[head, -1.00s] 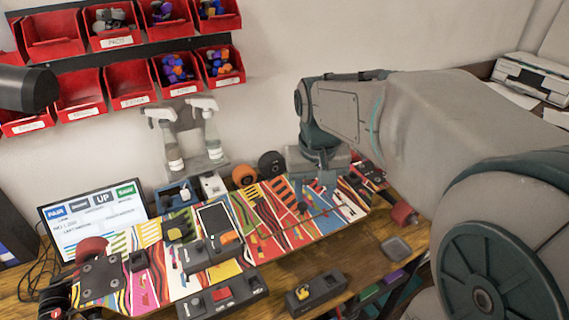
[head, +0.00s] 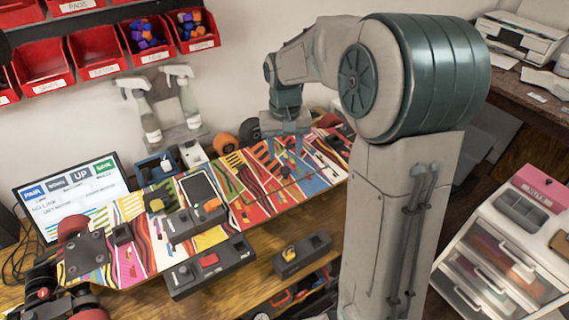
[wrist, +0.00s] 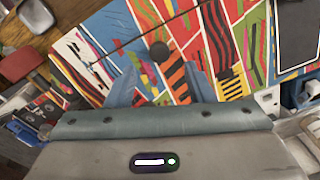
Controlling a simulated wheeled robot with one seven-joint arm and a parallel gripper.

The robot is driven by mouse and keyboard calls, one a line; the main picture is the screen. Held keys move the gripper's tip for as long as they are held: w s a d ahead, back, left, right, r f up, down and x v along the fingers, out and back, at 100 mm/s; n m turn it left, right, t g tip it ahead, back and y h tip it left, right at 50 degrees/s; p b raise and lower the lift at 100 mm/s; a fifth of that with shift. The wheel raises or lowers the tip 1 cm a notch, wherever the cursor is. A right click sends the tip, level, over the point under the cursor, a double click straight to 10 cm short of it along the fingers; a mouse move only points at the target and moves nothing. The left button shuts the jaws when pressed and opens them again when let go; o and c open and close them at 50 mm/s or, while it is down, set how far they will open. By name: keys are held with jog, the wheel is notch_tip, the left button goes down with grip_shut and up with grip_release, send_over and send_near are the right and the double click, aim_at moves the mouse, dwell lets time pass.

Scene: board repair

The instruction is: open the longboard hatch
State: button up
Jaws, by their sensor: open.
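The longboard (head: 135,260) lies across the workbench with its striped, colourful face up. Thin dark seam lines mark what looks like the hatch (head: 312,172) on its right half; it looks flush with the deck. My gripper (head: 286,146) points down over this right half. In the wrist view my open gripper (wrist: 161,70) has its two blue-grey fingers apart, with a dark round knob (wrist: 159,49) showing between and slightly beyond them. The jaws hold nothing. I cannot tell how high the fingertips are above the deck.
Dark modules (head: 210,266) lie along the board's near side. A phone-like panel (head: 203,190) rests on the deck. A screen (head: 72,205) stands at left, spray bottles (head: 145,108) and red bins (head: 95,52) behind. A white drawer unit (head: 505,250) stands at right.

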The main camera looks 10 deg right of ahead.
aim_at(285, 168)
notch_tip(285, 168, down, 5)
dwell(0.3)
grip_shut()
